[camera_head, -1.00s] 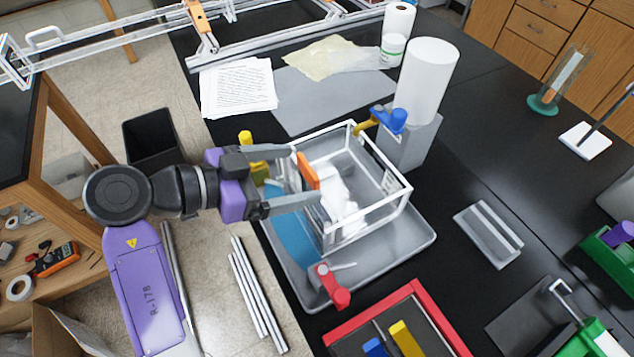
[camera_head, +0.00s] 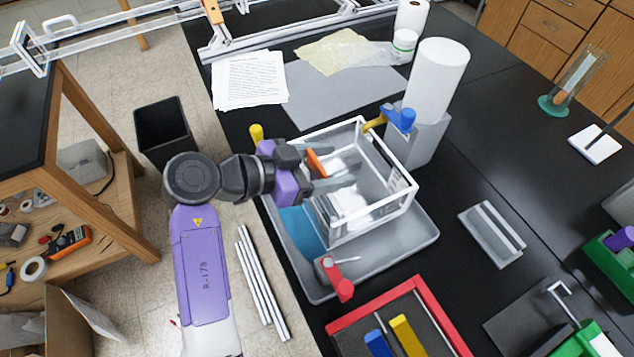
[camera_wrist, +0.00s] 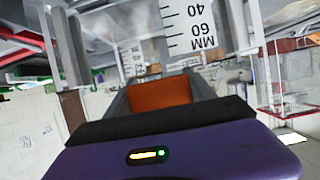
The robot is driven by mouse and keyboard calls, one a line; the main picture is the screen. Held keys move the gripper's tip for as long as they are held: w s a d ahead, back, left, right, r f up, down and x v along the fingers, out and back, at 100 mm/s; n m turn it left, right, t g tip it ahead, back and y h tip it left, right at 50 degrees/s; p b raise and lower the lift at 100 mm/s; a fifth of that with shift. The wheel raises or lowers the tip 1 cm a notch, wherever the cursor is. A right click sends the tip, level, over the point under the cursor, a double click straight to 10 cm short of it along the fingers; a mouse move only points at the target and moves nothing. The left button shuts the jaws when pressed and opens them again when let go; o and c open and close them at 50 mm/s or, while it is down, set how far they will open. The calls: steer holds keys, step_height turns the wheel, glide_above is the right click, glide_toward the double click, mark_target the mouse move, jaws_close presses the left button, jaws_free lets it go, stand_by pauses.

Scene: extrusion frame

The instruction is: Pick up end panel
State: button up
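The white-edged frame (camera_head: 338,240) with clear walls stands in a grey tray (camera_head: 424,245) on the black bench. I cannot single out the end panel with certainty. A plate with a millimetre scale (camera_wrist: 190,28) shows upright ahead of the fingers in the wrist view and may be it. My gripper (camera_head: 345,169) reaches in from the left, its fingers over the frame's left part. The fingers look apart in the wrist view (camera_wrist: 160,80), with an orange block (camera_wrist: 160,93) between them near the palm. No panel is visibly clamped.
A red-handled clamp (camera_head: 338,280) sits at the tray's front edge, near a red-rimmed tray (camera_head: 375,302). A yellow handle (camera_head: 257,133) stands left. Bench right of the tray is clear up to a grey bracket (camera_head: 492,233).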

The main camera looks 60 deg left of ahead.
steer(key=c, duration=0.8)
steer(key=shift+r, duration=0.15)
step_height(320, 180, up, 20)
steer(key=b, duration=0.3)
